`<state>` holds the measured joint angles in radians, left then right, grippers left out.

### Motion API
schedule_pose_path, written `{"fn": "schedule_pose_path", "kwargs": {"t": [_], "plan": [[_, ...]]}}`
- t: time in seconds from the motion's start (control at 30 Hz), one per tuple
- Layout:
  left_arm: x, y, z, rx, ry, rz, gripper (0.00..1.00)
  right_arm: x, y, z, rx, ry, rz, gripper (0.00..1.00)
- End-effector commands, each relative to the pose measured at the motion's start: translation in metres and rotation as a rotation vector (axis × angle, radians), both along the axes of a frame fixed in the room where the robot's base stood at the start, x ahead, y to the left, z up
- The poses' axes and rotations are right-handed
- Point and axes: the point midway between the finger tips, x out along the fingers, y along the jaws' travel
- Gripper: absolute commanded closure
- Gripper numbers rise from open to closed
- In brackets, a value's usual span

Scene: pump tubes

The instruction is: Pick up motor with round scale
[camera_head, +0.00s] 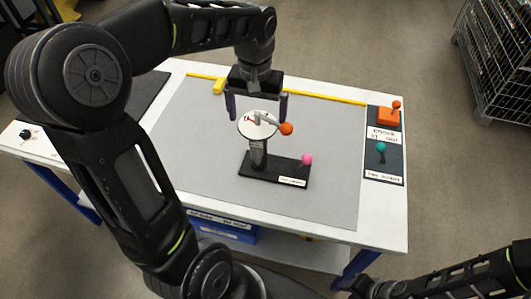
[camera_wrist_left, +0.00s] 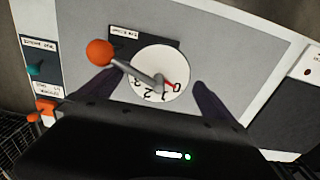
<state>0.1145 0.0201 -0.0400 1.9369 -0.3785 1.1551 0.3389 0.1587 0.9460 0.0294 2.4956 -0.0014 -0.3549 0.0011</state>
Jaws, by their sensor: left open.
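The motor with round scale (camera_head: 258,152) stands upright on a black labelled base (camera_head: 270,172) on the grey mat. Its white dial faces up and carries a grey lever with an orange ball (camera_head: 286,129). My left gripper (camera_head: 257,107) points down at the dial, with its fingers apart on either side and nothing held. In the left wrist view the numbered dial (camera_wrist_left: 174,86) lies between the open fingers of my left gripper (camera_wrist_left: 155,83), and the orange ball (camera_wrist_left: 100,52) is near one finger. Contact cannot be told. My right gripper is out of view.
A pink ball (camera_head: 306,159) stands on the base's right end. An orange block with a knob (camera_head: 389,116) and a teal knob (camera_head: 381,147) stand on labelled dark pads at the table's right. A yellow strip (camera_head: 325,98) runs along the back. The mat around the base is clear.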

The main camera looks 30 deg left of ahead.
Motion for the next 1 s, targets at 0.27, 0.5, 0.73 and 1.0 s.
{"fn": "schedule_pose_path", "kwargs": {"t": [0.27,0.5,0.73,1.0], "plan": [[0.000,0.000,-0.012,0.000,0.001,0.001,0.00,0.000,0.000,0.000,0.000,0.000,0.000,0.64],[-0.001,0.000,-0.018,0.000,0.004,0.000,0.00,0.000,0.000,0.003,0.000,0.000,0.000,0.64],[0.000,-0.002,-0.051,0.000,0.006,0.000,0.00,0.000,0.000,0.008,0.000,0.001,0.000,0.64],[0.000,-0.002,-0.064,0.000,0.001,0.000,0.00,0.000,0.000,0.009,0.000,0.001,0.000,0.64]]}}
